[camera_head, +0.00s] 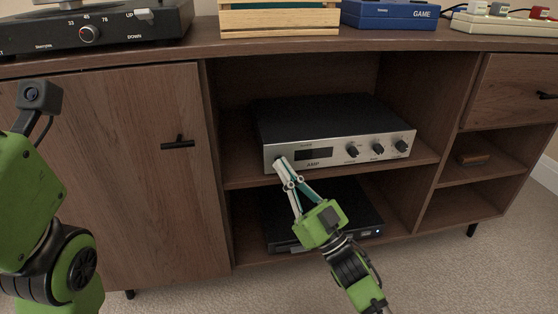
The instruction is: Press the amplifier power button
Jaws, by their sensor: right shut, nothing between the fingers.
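The amplifier (330,133) is a black box with a silver front panel, a dark display and several black knobs, marked AMP. It sits on the upper open shelf of the wooden cabinet. My right gripper (281,163) is shut and empty, its fingertips at the lower left of the amplifier's front panel. The fingertips cover that corner, so the power button is hidden and I cannot tell whether they touch it. My left arm (40,190) stands at the left edge; its gripper fingers are not visible.
A second black device (370,215) with a small light lies on the shelf below. A turntable (95,30), a wooden crate (280,22), a blue game box (390,14) and a cream device (505,22) stand on the cabinet top (210,43). A closed door (120,200) is at left.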

